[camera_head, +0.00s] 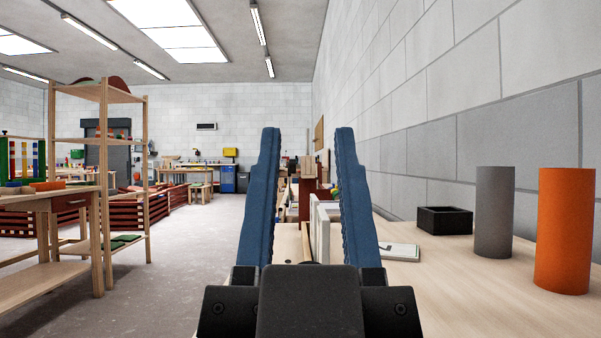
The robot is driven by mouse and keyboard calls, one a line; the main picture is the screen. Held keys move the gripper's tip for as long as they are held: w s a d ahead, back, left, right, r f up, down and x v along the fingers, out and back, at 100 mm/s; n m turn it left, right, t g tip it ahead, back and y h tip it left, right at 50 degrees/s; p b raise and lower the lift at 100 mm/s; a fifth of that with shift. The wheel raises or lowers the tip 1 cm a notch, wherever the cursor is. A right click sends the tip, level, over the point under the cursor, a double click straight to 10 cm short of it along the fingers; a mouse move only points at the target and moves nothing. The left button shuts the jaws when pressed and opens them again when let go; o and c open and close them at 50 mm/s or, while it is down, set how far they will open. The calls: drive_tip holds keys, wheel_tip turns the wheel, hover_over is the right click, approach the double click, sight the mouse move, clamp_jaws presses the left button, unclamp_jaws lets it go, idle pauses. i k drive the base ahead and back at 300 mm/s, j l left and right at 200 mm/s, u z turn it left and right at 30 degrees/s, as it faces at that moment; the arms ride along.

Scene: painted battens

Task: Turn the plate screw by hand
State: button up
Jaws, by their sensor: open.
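My gripper (305,140) is in the middle of the view, its two blue fingers upright and well apart. It is open, and nothing is held between the fingers. It stands in front of the left edge of a pale wooden bench (450,290). White upright panels (321,232) on the bench show between the fingers, partly hidden by the right finger. I cannot make out a plate screw; the gripper body hides part of the bench.
On the bench to the right stand an orange cylinder (565,232), a grey cylinder (494,213) and a black open box (444,220). A flat white-and-green item (402,251) lies near the right finger. A block wall (460,120) runs along the right. Open floor (195,250) lies left.

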sight(292, 167)
drive_tip(key=k+j+z, duration=0.1)
drive_tip(key=j+z, duration=0.35)
drive_tip(key=j, duration=0.9)
